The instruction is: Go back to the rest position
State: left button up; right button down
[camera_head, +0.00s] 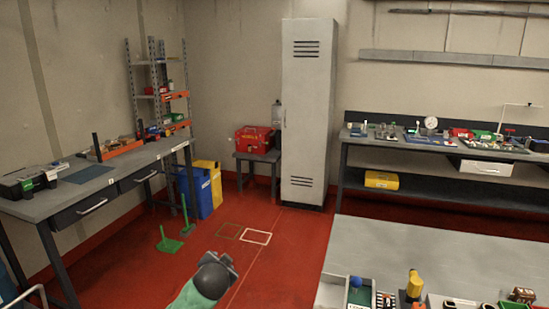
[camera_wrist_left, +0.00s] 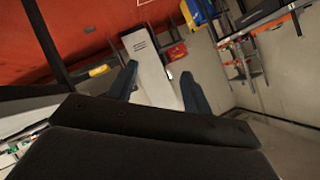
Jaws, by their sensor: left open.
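My left arm enters the head view from the bottom, with a green sleeve and a dark rounded wrist; its gripper (camera_head: 232,262) shows only as a small dark end over the red floor. In the left wrist view the two dark fingers of my left gripper (camera_wrist_left: 160,68) stand well apart with nothing between them. The wrist view is steeply rolled, showing the room nearly upside down. My right gripper is in neither view.
A table (camera_head: 440,240) with small parts stands at the lower right. A workbench (camera_head: 95,185) runs along the left wall. A grey locker (camera_head: 308,115), a red box (camera_head: 254,139) on a small stand and blue and yellow bins (camera_head: 205,185) stand behind. Red floor lies open around the arm.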

pick_arm(q)
jog(key=s+f+n+g, duration=0.1)
jog(key=s+f+g, duration=0.2)
jog(key=s+f, duration=0.9)
jog(key=s+f+n+g+h, duration=0.1)
jog(key=s+f+g, duration=0.3)
jog(key=s+f, duration=0.8)
jog(key=s+f+n+g, duration=0.3)
jog(key=s+f, duration=0.9)
jog(key=s, duration=1.1)
jog(key=shift+d+g+h, duration=0.15)
jog(key=shift+g+h, duration=0.25)
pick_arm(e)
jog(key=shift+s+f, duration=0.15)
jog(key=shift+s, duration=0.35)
